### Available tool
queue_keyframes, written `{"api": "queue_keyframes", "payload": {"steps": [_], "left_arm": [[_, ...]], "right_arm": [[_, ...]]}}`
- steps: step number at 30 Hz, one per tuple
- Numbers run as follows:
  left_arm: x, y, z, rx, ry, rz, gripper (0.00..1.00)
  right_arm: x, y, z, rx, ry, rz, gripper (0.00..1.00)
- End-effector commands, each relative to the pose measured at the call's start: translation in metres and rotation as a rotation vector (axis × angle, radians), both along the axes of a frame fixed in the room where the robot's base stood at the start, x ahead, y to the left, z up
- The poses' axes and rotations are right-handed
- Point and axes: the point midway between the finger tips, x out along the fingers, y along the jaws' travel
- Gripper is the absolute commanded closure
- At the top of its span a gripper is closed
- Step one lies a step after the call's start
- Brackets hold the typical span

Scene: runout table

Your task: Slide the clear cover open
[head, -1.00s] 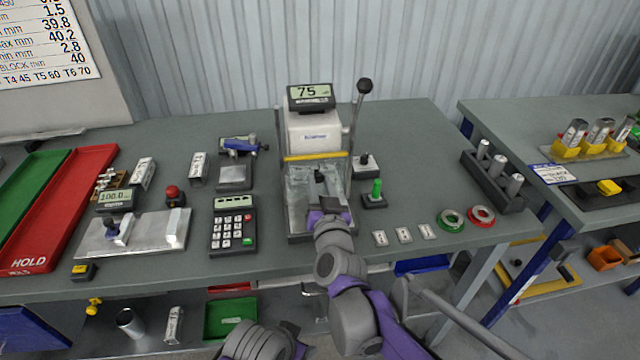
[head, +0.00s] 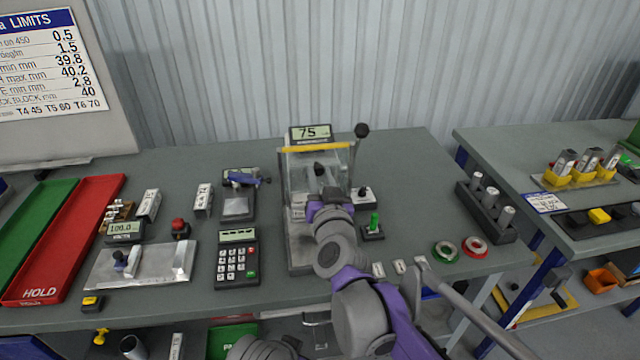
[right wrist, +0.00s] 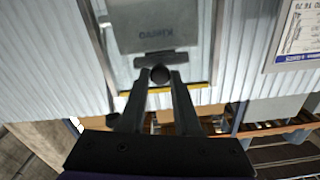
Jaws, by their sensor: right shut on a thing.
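The clear cover (head: 297,172) is a see-through panel with a yellow strip (head: 316,149) along its top, on the front of the tester in the middle of the table. It now stands high, with the strip just under the display reading 75 (head: 311,133). My right gripper (head: 320,178) is shut on the cover's dark round knob, which shows between the fingertips in the right wrist view (right wrist: 160,74). The gripper and forearm hide part of the tester's front and what lies behind it. My left gripper is out of view.
A lever with a black ball (head: 361,131) stands just right of the cover. A green-knobbed switch (head: 374,222) is close to my right forearm. A keypad (head: 237,260) and a metal fixture (head: 150,264) are to the left. The back of the table is fairly clear.

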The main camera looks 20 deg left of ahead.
Motion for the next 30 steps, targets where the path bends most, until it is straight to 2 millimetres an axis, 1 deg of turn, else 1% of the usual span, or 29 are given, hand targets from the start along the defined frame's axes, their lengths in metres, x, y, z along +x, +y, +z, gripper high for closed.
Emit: {"api": "queue_keyframes", "payload": {"steps": [5,6,11,20,23,26,30], "left_arm": [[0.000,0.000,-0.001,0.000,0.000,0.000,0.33],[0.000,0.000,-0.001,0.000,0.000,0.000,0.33],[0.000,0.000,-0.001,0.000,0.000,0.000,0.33],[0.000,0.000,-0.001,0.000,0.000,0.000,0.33],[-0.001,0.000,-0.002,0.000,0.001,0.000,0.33],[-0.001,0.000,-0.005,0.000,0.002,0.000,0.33],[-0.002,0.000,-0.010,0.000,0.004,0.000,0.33]], "right_arm": [[0.000,0.000,-0.001,-0.001,0.000,-0.001,1.00],[0.000,0.000,-0.001,-0.001,0.000,-0.001,0.67],[0.000,0.000,-0.001,0.000,0.000,-0.001,0.38],[0.000,0.000,-0.001,0.000,0.000,0.000,0.38],[-0.005,-0.004,-0.001,-0.001,0.001,0.000,0.38],[-0.017,-0.011,-0.002,0.001,0.002,0.000,0.38],[-0.040,-0.027,-0.002,0.000,0.001,0.000,0.38]]}}
